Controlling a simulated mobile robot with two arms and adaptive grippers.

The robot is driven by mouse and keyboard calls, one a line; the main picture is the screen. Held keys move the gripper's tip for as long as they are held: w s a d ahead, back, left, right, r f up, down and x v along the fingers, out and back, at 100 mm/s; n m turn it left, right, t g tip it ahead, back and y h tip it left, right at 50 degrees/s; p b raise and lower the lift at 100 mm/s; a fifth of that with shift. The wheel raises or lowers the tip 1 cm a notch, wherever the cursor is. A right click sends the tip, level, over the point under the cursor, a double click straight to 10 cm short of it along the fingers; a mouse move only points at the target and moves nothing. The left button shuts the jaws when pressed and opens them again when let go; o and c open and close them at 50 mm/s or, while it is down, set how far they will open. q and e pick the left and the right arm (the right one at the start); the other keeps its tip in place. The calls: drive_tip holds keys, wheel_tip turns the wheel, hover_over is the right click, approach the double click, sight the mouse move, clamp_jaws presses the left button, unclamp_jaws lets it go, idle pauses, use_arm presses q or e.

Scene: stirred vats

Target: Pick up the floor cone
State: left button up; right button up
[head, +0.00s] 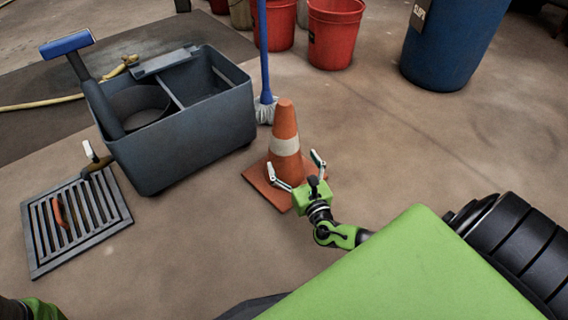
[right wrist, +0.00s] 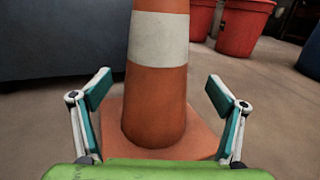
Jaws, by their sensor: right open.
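The orange floor cone (head: 285,133) with a white band stands upright on its square base in the middle of the head view. In the right wrist view the cone (right wrist: 157,90) rises between the two fingers, with its top cut off by the frame. My right gripper (head: 293,170) is open at the cone's near side, low by its base. In the right wrist view the gripper's fingers (right wrist: 161,92) are spread on either side of the cone, with gaps left and right. My left gripper is not in view; only a bit of green and black shows at the bottom left corner.
A grey mop bucket (head: 190,143) stands left of the cone. A mop with a blue handle (head: 264,50) stands just behind it. Red buckets (head: 335,35) and a blue barrel (head: 450,38) are farther back. A floor grate (head: 38,240) lies at the left. Floor right of the cone is clear.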

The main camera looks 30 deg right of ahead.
drive_tip(key=b+x, duration=0.1)
drive_tip(key=x, duration=0.1)
drive_tip(key=b+x, duration=0.2)
drive_tip(key=x, duration=0.1)
drive_tip(key=shift+w+a, duration=0.2)
drive_tip(key=shift+w+d+r+b, duration=0.1)
drive_tip(key=shift+w+r+b, duration=0.1)
drive_tip(key=shift+w+b, duration=0.1)
drive_tip(key=c, duration=1.9)
drive_tip(key=shift+c, duration=0.3)
drive_tip(key=shift+r, duration=0.15)
